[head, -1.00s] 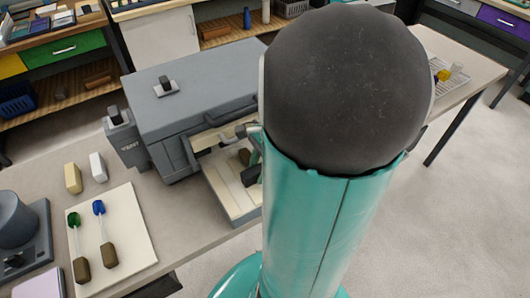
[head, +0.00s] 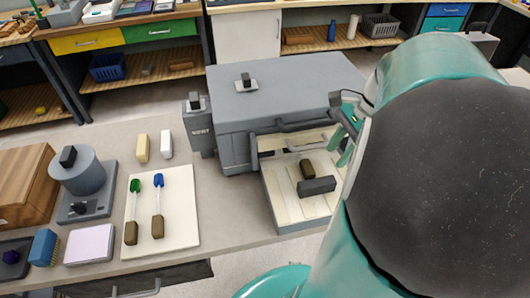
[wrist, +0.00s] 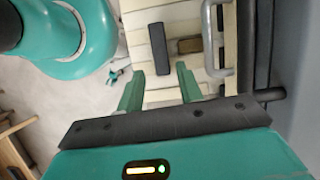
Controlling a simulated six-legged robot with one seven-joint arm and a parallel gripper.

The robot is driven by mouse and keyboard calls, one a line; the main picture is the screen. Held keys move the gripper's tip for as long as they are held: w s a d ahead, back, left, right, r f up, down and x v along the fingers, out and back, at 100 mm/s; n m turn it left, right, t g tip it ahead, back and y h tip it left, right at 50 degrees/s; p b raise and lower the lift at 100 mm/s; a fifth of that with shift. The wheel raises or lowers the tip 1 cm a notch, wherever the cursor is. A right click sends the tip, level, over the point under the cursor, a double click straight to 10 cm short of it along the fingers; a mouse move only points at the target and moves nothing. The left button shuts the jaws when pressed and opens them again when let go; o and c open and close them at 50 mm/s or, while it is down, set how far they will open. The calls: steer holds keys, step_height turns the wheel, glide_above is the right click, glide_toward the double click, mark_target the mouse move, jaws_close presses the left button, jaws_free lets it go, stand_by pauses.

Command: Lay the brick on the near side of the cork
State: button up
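A dark grey block (head: 318,186), which looks like the brick, lies on the pale slatted shelf (head: 286,206) of the grey oven-like box. A smaller brown block (head: 307,168), perhaps the cork, lies just behind it. In the head view my gripper (head: 347,135) is partly hidden by my arm, right of the shelf.
The grey box (head: 285,95) has a metal handle (wrist: 217,40) close to the blocks. The shelf's front part is clear.

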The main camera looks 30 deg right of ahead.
steer(key=w+a+r+n+t+h, duration=0.1)
steer(key=a+r+n+t+h, duration=0.1)
steer(key=a+n, duration=0.8)
steer(key=w+a+r+n+t+h, duration=0.1)
steer(key=a+r+n+t+h, duration=0.1)
steer(key=a+n, duration=0.8)
steer(key=a, duration=0.2)
steer(key=shift+w+a+r+n, duration=0.15)
steer(key=shift+w+a+n, duration=0.05)
steer(key=shift+a+n, duration=0.1)
